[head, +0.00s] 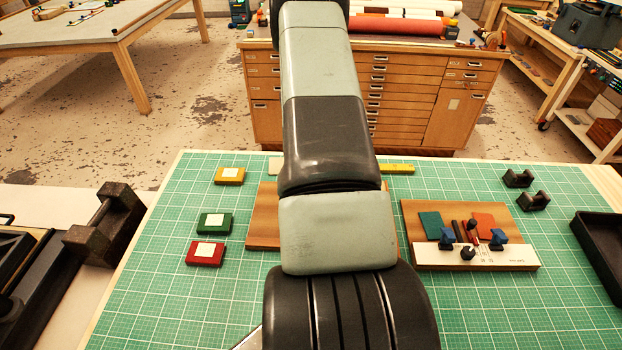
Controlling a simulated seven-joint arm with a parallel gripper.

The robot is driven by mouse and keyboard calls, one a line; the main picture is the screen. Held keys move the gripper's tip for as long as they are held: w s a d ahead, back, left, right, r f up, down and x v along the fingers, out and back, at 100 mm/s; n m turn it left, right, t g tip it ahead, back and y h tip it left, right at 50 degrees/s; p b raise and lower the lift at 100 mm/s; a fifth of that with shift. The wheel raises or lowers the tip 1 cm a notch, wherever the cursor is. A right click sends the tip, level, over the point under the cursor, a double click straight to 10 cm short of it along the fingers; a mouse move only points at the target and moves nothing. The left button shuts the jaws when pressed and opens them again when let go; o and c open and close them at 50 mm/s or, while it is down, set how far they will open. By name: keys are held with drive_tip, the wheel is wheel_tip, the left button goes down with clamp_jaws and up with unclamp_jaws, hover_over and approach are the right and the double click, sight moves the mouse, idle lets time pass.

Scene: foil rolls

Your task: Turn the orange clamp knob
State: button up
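I cannot make out an orange clamp knob for certain. On the right wooden board (409,212) there is an orange flat piece (484,224) beside a teal piece (431,224). Blue knobs (500,237) and black knobs (467,253) stand at the white strip (430,257) along the board's front. A second wooden board (262,222) lies mostly behind my arm, so part of it is hidden. My arm runs up the middle of the head view and out at the top edge. My gripper is not in view.
The green cutting mat (165,295) has yellow (230,176), green (214,223) and red (204,253) blocks at left. Black blocks (517,178) sit at right, near a dark tray (603,243). A drawer cabinet (410,95) with rolls stands behind. The mat's front right is clear.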

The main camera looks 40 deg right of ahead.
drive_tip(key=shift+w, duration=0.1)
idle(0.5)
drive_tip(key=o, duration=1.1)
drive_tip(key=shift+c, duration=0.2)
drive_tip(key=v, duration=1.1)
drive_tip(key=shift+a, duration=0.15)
